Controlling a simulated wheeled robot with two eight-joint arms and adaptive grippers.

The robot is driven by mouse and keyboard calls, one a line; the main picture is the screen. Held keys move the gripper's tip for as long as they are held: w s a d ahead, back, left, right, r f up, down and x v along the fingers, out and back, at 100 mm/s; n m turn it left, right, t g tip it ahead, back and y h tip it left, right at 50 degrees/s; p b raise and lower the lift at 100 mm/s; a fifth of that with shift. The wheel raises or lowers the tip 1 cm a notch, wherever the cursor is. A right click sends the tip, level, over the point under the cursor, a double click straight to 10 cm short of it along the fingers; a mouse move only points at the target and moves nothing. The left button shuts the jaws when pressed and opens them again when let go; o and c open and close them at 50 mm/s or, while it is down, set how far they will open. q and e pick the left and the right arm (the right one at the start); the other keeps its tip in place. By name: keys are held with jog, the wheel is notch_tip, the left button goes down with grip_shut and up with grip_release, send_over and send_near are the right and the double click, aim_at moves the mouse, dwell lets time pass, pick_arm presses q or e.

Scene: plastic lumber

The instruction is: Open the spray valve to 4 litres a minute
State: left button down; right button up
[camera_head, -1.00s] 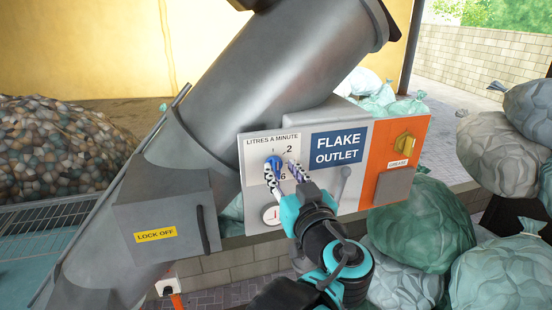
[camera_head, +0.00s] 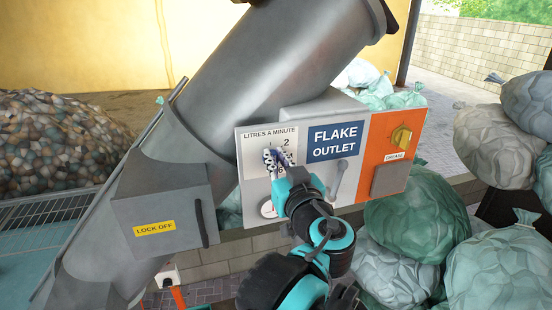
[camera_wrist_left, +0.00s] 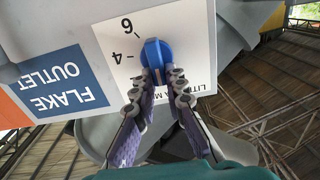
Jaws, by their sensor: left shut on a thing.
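The spray valve is a blue knob (camera_wrist_left: 153,54) on a white dial plate marked LITRES A MINUTE (camera_head: 252,141). In the left wrist view the plate is upside down, with the 4 and 6 marks left of the knob. My left gripper (camera_head: 276,160) is at the dial in the head view, and its fingers hide most of the knob there. In the left wrist view the left gripper (camera_wrist_left: 162,76) is shut on the knob, one finger on each side. I cannot tell exactly which mark the knob points to. My right gripper is out of view.
A blue FLAKE OUTLET sign (camera_head: 335,142) and an orange panel with a yellow grease knob (camera_head: 401,136) are right of the dial. A grey lever (camera_head: 337,180) hangs below the sign. A grey LOCK OFF box (camera_head: 165,210) stands left. Filled bags (camera_head: 420,210) crowd the right.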

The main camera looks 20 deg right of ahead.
pick_arm(q)
jog(key=shift+d+f+m+b, duration=0.35)
jog(key=shift+m+b, duration=0.35)
jog(key=shift+m, duration=2.55)
jog(key=shift+d+f+m+b, duration=0.35)
jog(key=shift+m+b, duration=0.35)
jog(key=shift+m, duration=2.6)
jog(key=shift+d+f+m+b, duration=0.2)
jog(key=shift+f+m+b, duration=0.4)
jog(key=shift+m, duration=2.65)
jog(key=shift+r, duration=0.15)
jog(key=c, duration=1.6)
grip_release()
jog(key=shift+o, duration=0.2)
jog(key=s, duration=1.2)
jog(key=shift+d, duration=0.25)
